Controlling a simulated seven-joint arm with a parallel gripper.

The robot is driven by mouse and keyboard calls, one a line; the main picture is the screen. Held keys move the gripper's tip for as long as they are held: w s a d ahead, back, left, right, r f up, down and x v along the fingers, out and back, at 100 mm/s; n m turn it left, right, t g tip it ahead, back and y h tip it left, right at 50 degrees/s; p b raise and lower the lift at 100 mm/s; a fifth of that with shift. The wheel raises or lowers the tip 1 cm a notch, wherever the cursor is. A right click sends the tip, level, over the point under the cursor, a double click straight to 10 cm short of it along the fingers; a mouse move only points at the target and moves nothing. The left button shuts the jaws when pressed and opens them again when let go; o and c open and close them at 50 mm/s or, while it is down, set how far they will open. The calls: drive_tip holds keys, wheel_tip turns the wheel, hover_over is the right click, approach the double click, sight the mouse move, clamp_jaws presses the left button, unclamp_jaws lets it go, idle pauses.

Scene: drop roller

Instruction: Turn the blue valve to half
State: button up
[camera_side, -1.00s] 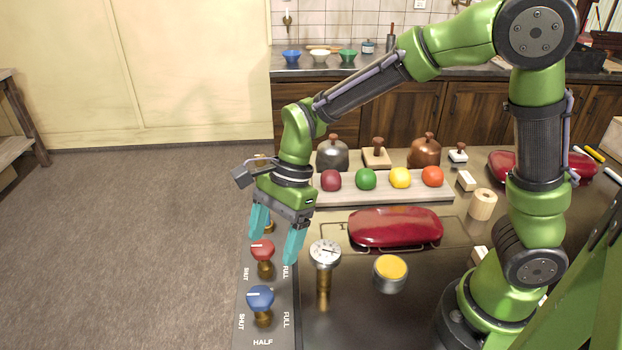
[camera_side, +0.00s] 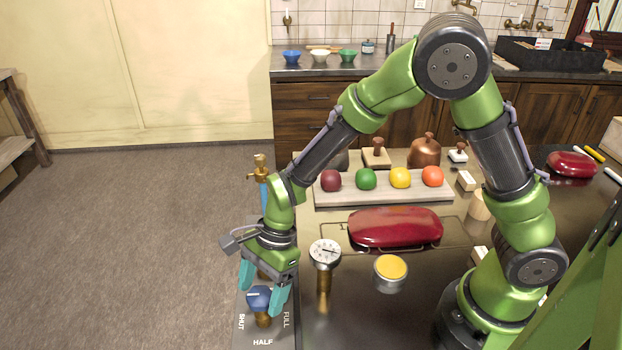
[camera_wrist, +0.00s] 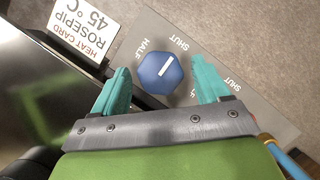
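The blue valve (camera_side: 260,297) is a faceted knob on a brass stem at the near end of the grey panel (camera_side: 254,337), marked SHUT, HALF and FULL. In the wrist view the blue valve (camera_wrist: 160,74) shows a white mark slanting toward the nearer SHUT label; in the side view the mark points left, toward the SHUT side. My gripper (camera_side: 262,297) is open and empty, fingers pointing down on either side of the knob. In the wrist view my gripper (camera_wrist: 159,70) has clear gaps to the knob. The red valve is hidden behind my gripper in the side view.
A dial gauge (camera_side: 325,253) on a brass stem and a yellow-topped tin (camera_side: 391,271) stand right of the panel. A red case (camera_side: 395,228) lies behind them. A card reading ROSEPIP 45 °C (camera_wrist: 85,22) stands near the valve. The floor left is clear.

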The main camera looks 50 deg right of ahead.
drive_tip(key=c, duration=0.9)
drive_tip(key=shift+n, duration=0.3)
drive_tip(key=n+g, duration=0.1)
drive_tip(key=n, duration=0.2)
drive_tip(key=shift+w+n+g, duration=0.15)
drive_tip(key=shift+n+g, duration=0.15)
drive_tip(key=n, duration=0.2)
drive_tip(key=n+g+h, duration=0.1)
drive_tip(key=n, duration=0.1)
drive_tip(key=shift+w+a+n+g, duration=0.1)
drive_tip(key=shift+n+g, duration=0.2)
drive_tip(key=n, duration=0.2)
drive_tip(key=n+g+h, duration=0.1)
drive_tip(key=n, duration=0.1)
drive_tip(key=shift+a+h, duration=0.1)
drive_tip(key=shift+h, duration=0.2)
drive_tip(key=shift+a+n+h, duration=0.1)
drive_tip(key=shift+n+h, duration=0.8)
drive_tip(key=shift+n, duration=1.6)
